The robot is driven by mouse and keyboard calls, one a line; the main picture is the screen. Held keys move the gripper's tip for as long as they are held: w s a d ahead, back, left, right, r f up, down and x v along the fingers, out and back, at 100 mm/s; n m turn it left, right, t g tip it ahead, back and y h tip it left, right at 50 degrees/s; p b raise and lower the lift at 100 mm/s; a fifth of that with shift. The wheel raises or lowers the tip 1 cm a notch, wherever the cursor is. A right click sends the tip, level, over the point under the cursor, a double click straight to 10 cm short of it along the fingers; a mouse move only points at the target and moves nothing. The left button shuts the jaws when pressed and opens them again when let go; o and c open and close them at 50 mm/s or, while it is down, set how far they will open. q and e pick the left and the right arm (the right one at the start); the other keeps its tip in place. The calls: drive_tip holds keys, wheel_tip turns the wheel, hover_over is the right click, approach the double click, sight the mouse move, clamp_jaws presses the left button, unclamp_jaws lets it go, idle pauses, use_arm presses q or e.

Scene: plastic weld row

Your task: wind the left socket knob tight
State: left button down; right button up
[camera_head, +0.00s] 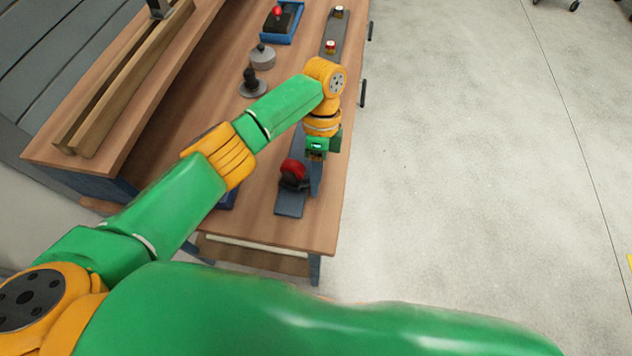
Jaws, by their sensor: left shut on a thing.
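My left gripper (317,155) points down over the front right part of the wooden bench. It is shut, on what appears to be the left socket knob. The knob is hidden behind the jaws and wrist, so its seating cannot be seen. A red round part on a dark holder (292,177) stands just left of the jaws, on a grey plate (289,207). Whether the jaws touch this part cannot be told. My right gripper is out of view.
Further back, a grey strip (333,30) carries two small red-and-white pieces. A blue tray (281,37) with a red-topped dark object, a grey round piece (262,57) and a dark-knobbed disc (252,88) stand left. Wooden rails (120,80) lie at far left. Open floor (470,180) lies right.

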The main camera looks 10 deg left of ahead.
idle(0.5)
use_arm(q)
drive_tip(key=c, duration=0.6)
unclamp_jaws()
drive_tip(key=shift+o, duration=0.2)
drive_tip(key=b+v, duration=0.2)
drive_tip(key=v, duration=0.5)
drive_tip(key=shift+b, duration=0.4)
drive_tip(key=shift+w, duration=0.1)
